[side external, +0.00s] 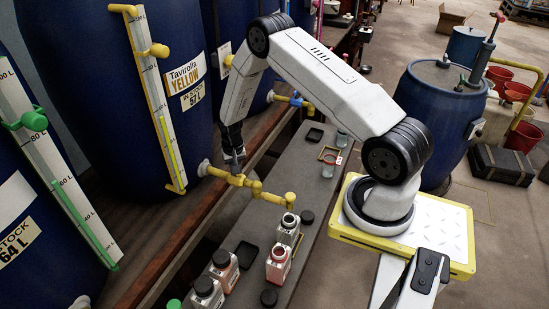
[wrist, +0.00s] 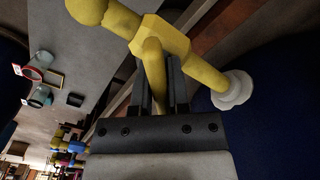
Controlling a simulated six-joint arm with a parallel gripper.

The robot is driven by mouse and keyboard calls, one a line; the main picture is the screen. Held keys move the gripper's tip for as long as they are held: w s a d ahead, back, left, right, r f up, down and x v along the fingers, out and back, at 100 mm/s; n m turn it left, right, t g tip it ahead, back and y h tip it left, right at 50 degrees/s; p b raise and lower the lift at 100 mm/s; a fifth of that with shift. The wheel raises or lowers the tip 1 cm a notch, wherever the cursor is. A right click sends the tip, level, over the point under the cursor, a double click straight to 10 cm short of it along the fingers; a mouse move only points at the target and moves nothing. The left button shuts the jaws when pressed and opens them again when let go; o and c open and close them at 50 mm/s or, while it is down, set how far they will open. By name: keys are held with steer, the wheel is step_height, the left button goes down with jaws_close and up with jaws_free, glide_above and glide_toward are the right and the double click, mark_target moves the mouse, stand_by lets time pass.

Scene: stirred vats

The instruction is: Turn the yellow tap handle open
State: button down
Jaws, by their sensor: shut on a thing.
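The yellow tap (side external: 258,190) sticks out from a white flange (side external: 204,168) low on the blue vat labelled Tavirolla Yellow (side external: 186,75). My gripper (side external: 235,158) points down onto the tap near the vat wall. In the wrist view the yellow tap handle (wrist: 153,62) rises from the tap body (wrist: 165,38) and runs between my two dark fingers, which are shut on it. The handle's lower end is hidden behind the gripper's dark front. In the side view the gripper hides most of the handle.
A yellow level gauge (side external: 157,100) runs down the vat's left side.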

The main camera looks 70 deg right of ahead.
steer(key=n, duration=0.4)
steer(key=shift+n, duration=0.3)
steer(key=n, duration=0.4)
steer(key=shift+n, duration=0.3)
steer(key=c, duration=0.6)
jaws_free()
steer(key=shift+r, duration=0.1)
steer(key=shift+r, duration=3.8)
